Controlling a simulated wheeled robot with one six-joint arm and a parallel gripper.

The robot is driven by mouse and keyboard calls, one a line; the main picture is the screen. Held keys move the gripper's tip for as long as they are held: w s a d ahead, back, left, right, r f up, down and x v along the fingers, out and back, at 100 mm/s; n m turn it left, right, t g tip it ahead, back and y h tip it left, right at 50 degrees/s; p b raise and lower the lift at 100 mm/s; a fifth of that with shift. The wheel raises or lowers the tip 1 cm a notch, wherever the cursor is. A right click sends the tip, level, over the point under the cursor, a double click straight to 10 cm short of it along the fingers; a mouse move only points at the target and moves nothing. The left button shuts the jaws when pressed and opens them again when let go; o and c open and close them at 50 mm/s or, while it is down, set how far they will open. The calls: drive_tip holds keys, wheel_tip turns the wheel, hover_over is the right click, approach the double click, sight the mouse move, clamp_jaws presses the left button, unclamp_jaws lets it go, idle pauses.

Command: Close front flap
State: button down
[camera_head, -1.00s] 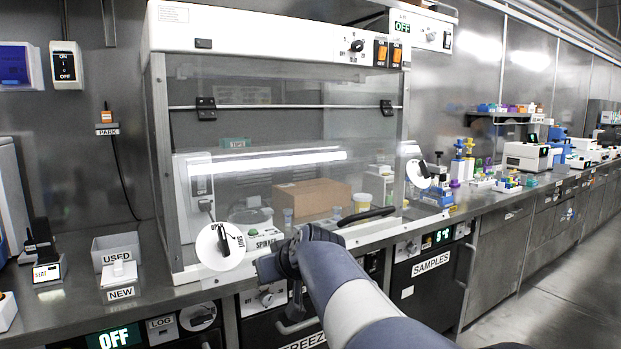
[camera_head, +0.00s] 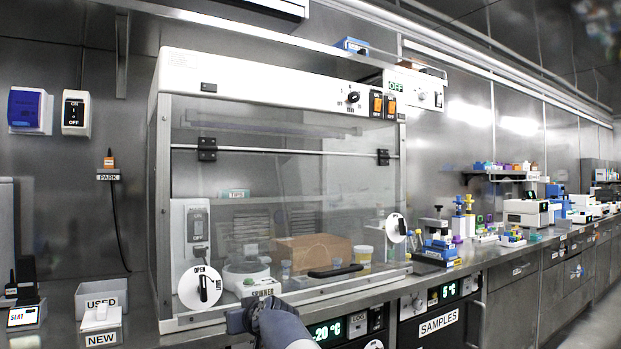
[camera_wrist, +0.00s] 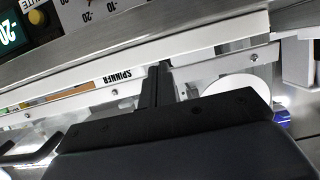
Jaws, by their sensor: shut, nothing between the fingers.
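The front flap (camera_head: 300,215) is a clear pane hinged along a bar on the white-topped cabinet. It hangs down across the front; whether its lower edge sits flush cannot be told. Its dark handle (camera_head: 335,271) is near the bottom and shows at the left in the wrist view (camera_wrist: 35,155). A white disc with a dark lever (camera_head: 201,287), marked OPEN, is at the lower left; another disc (camera_head: 396,227) is at the right. My gripper (camera_head: 237,319) is at the cabinet's front lower edge, beside the SPINNER label. Its fingers (camera_wrist: 160,80) are together and empty.
Inside the cabinet are a cardboard box (camera_head: 310,248), a yellow-lidded jar (camera_head: 364,254) and a spinner (camera_head: 247,277). USED and NEW trays (camera_head: 102,297) stand at the left. The aisle at far right is clear.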

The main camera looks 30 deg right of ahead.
drive_tip(key=shift+x, duration=1.3)
drive_tip(key=shift+w+r, duration=0.1)
drive_tip(key=shift+r, duration=0.1)
